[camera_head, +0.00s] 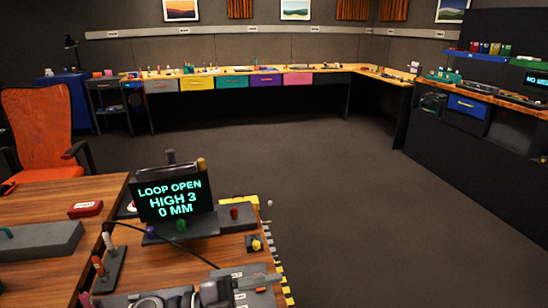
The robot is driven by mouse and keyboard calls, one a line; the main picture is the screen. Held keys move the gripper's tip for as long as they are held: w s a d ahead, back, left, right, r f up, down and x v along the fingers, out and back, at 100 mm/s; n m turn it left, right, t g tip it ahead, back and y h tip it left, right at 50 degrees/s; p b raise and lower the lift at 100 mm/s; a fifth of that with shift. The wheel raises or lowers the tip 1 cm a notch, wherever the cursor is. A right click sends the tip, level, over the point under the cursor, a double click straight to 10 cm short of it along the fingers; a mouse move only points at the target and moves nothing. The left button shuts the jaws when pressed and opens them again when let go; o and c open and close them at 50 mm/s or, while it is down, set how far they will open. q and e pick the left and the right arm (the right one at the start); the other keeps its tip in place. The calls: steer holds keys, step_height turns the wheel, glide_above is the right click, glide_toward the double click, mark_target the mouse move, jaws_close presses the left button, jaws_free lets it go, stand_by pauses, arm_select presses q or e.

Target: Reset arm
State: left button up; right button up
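A dark display (172,196) stands on the wooden desk (105,188) at lower left and reads "LOOP OPEN HIGH 3 0 MM". In front of it a dark base holds a green knob (181,225) and a purple knob (150,230). A red knob (234,213) stands on a grey plate to the right. A grey panel with a pale ring (148,302) and a grey bar-like part (255,281) is cut by the bottom edge. I cannot tell whether this bar is a reset arm. I cannot make out either of my grippers.
A red box (85,208) and a grey block (38,241) lie on the desk. A black cable crosses it. An orange chair (40,125) stands at left. The floor (340,190) beyond is clear.

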arm_select(q)
steer(key=a+f+n+t+y, duration=0.85)
steer(key=a+n+t, duration=0.35)
steer(key=n, duration=0.5)
steer(key=s+a+f+n+g+y, duration=0.2)
steer(key=s+a+f+n+y, duration=0.1)
steer(key=s+f, duration=0.4)
steer(key=s+a+f+n+g+y, duration=0.3)
steer(key=s+a+f+y, duration=0.1)
steer(key=s+f, duration=0.2)
steer(key=shift+s+a+f+y+p, duration=0.15)
steer(key=shift+s+f+y+p, duration=0.2)
steer(key=shift+f, duration=0.35)
